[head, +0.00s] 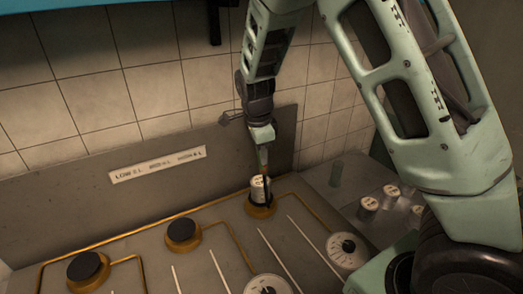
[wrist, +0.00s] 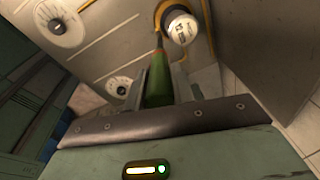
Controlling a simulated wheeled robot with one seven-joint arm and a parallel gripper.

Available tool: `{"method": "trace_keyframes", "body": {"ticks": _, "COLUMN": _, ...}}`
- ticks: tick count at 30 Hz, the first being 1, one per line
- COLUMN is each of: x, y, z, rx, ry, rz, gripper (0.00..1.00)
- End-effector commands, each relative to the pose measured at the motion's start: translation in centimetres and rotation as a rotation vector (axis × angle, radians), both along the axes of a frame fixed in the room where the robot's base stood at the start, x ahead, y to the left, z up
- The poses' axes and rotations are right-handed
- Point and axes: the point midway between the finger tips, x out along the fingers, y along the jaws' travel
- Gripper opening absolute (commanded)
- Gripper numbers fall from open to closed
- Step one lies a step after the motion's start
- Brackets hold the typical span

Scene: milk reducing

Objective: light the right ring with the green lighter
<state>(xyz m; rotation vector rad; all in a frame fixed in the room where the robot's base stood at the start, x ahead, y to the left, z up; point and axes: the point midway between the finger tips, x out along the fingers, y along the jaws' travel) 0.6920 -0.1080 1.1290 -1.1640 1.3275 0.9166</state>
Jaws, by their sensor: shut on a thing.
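My gripper (head: 263,155) is shut on the green lighter (wrist: 158,80) and points down at the right end of the stove. The lighter's thin tip is close to the right ring (head: 260,211); I cannot tell whether it touches. A pale labelled canister (head: 257,190) stands on the right ring, beside the lighter, and it also shows in the wrist view (wrist: 184,32). No flame shows at the right ring. The middle ring (head: 183,232) and left ring (head: 88,268) are bare and dark.
Knobs (head: 347,248) (head: 268,286) lie on the stove front. Several small canisters (head: 369,204) and a dim greenish glass (head: 336,173) stand on the counter at right. A labelled metal backplate (head: 80,190) stands behind the rings.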

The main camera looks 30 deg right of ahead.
Motion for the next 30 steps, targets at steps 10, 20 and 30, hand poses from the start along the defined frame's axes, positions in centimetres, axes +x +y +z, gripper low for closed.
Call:
{"method": "trace_keyframes", "body": {"ticks": 10, "x": 0.02, "y": 0.01, "z": 0.01, "rx": 0.000, "ry": -0.001, "rz": 0.000, "gripper": 0.00}}
{"method": "trace_keyframes", "body": {"ticks": 20, "x": 0.02, "y": 0.00, "z": -0.44, "rx": 0.000, "ry": 0.000, "rz": 0.000, "gripper": 0.00}}
{"method": "trace_keyframes", "body": {"ticks": 30, "x": 0.02, "y": 0.00, "z": -0.94, "rx": 0.000, "ry": 0.000, "rz": 0.000, "gripper": 0.00}}
